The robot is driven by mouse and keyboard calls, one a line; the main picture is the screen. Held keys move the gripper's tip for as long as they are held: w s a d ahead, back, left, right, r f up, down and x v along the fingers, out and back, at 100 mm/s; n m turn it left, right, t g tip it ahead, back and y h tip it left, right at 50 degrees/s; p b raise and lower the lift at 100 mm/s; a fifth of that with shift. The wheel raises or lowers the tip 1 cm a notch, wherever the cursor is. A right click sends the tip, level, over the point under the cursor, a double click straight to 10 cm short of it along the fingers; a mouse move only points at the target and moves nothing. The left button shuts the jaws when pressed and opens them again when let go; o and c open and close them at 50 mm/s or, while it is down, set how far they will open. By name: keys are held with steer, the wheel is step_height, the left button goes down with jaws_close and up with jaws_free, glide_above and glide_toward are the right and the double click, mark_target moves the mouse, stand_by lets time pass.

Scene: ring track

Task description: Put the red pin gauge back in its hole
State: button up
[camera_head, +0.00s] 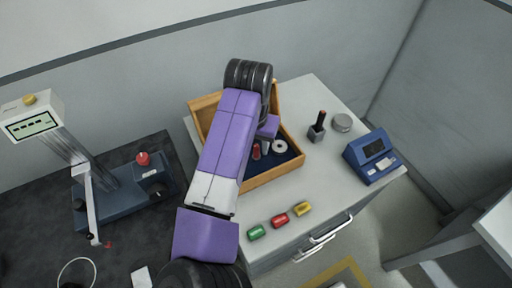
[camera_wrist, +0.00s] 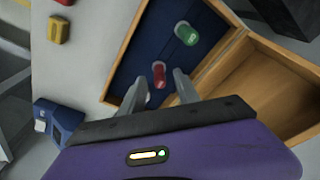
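The red pin gauge (camera_wrist: 159,74) shows as a short red cylinder over the blue insert of the wooden case (camera_head: 272,176). It also shows in the head view (camera_head: 256,151); I cannot tell whether it is seated in a hole. My gripper (camera_wrist: 160,84) is open, its two grey fingers reaching into the case with the red pin gauge in the gap between their tips as seen from the wrist. I cannot tell whether they touch it. A green pin gauge (camera_wrist: 186,33) stands in the insert; my arm hides it in the head view.
Green (camera_head: 256,232), red (camera_head: 279,221) and yellow (camera_head: 303,209) pieces lie along the counter's front edge. A blue device (camera_head: 375,156), a silver cylinder (camera_head: 342,122) and a dark block with a handle (camera_head: 317,132) stand right of the case. A measuring stand (camera_head: 110,195) is at left.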

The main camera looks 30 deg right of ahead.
step_height(320, 180, up, 6)
steer(key=s+b, duration=0.1)
steer(key=s, duration=0.1)
steer(key=d+r+n+t+h, duration=0.1)
steer(key=d+t+h, duration=0.1)
steer(key=d, duration=0.5)
steer(key=w+d+r+n+t+h, duration=0.1)
steer(key=d+h, duration=0.3)
steer(key=d, duration=0.4)
steer(key=w+d+r+n+t+h, duration=0.1)
steer(key=d+n+t+h, duration=0.1)
steer(key=d, duration=0.5)
steer(key=shift+d+r+t+h, duration=0.4)
steer(key=shift+t+h, duration=0.1)
steer(key=shift+t, duration=0.5)
steer(key=s+a+f+n+t+y, duration=0.3)
steer(key=s+a+f+n+y, duration=0.15)
steer(key=s, duration=0.35)
steer(key=s+a+f+n+t+y, duration=0.35)
steer(key=s+a+n, duration=0.2)
steer(key=s, duration=0.35)
steer(key=s+a+r+m+y, duration=0.1)
steer(key=s+a+m, duration=0.1)
steer(key=s+a, duration=0.4)
steer(key=s+a+r+m+y, duration=0.1)
steer(key=s+a+r+m, duration=0.1)
steer(key=s+a, duration=0.4)
steer(key=s+m, duration=0.1)
steer(key=s, duration=0.4)
steer(key=shift+s+a, duration=0.3)
